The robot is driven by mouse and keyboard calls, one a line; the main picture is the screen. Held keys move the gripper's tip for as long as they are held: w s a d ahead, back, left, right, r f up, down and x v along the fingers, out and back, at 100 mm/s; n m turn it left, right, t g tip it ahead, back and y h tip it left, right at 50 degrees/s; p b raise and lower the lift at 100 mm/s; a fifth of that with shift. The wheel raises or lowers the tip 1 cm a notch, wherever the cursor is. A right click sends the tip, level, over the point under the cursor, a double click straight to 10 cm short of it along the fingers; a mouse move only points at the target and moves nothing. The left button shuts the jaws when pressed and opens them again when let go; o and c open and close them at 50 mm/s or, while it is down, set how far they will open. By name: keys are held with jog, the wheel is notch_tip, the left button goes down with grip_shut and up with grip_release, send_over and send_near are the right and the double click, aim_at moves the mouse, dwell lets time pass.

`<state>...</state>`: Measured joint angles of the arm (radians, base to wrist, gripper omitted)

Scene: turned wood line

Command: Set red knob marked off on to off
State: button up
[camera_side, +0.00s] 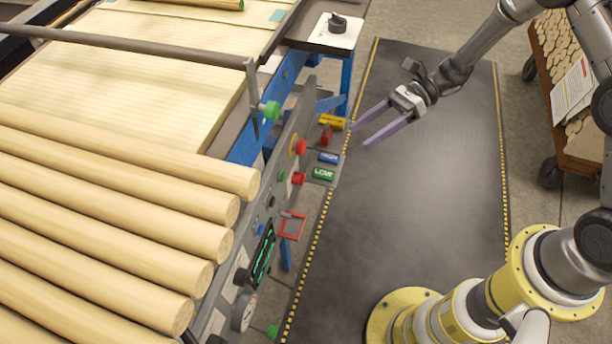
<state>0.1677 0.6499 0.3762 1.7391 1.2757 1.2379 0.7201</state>
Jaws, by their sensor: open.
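The control panel (272,205) runs along the side of the machine, seen at a steep slant. A red knob-like part (326,134) juts out near its far end, just below a yellow block. A round red button (300,147) on a yellow backing and a smaller red round control (298,179) are also on the panel. I cannot read any off or on marking, so I cannot tell for sure which is the named knob or how it is set. My gripper (359,135) is open and empty, its two purple fingers pointing left toward the panel, apart from it.
A yellow block (332,122), a blue block marked HIGH (329,157) and a green block marked LOW (323,174) stick out by the panel. Several wood poles (120,185) lie at left. A cart (575,90) stands at right.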

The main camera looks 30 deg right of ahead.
jog(key=w+f+m+t+y, duration=0.25)
jog(key=f+m, duration=0.45)
jog(key=f, duration=0.5)
jog(key=m+t+h, duration=0.2)
jog(key=m+t, duration=0.2)
jog(key=m, duration=0.2)
send_near(299, 179)
jog(key=w+d+f+x, duration=0.1)
jog(key=x, duration=0.7)
jog(key=shift+a+f, duration=0.2)
jog(key=shift+f, duration=0.05)
jog(key=shift+w, duration=0.1)
grip_shut()
